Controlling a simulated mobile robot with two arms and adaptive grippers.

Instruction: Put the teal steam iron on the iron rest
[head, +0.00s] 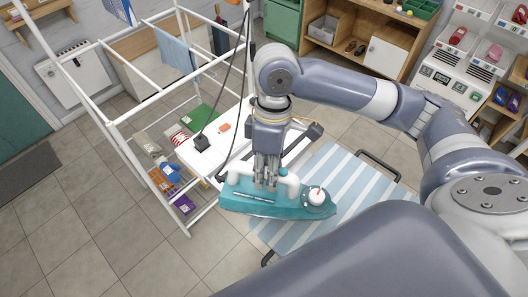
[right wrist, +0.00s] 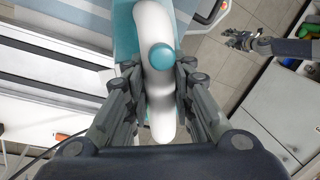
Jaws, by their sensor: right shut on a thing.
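The teal steam iron (head: 237,196) has a white handle, a small teal knob and a white dial with a red mark. In the right wrist view, the gripper's fingers (right wrist: 162,100) flank the white handle (right wrist: 155,25). I cannot clearly pick out the iron rest. A dark, finger-like gripper (right wrist: 242,40), apparently my left one, is small at the right of the wrist view; its opening is unclear. My left gripper does not show in the head view.
The blue-and-white striped board (head: 345,185) lies below and right of the iron. A white surface (head: 203,160) with a black block (head: 202,143) and a white-framed rack (head: 145,170) stand left. A black bar (head: 382,163) shows beyond the board. Open floor (head: 80,235) lies left.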

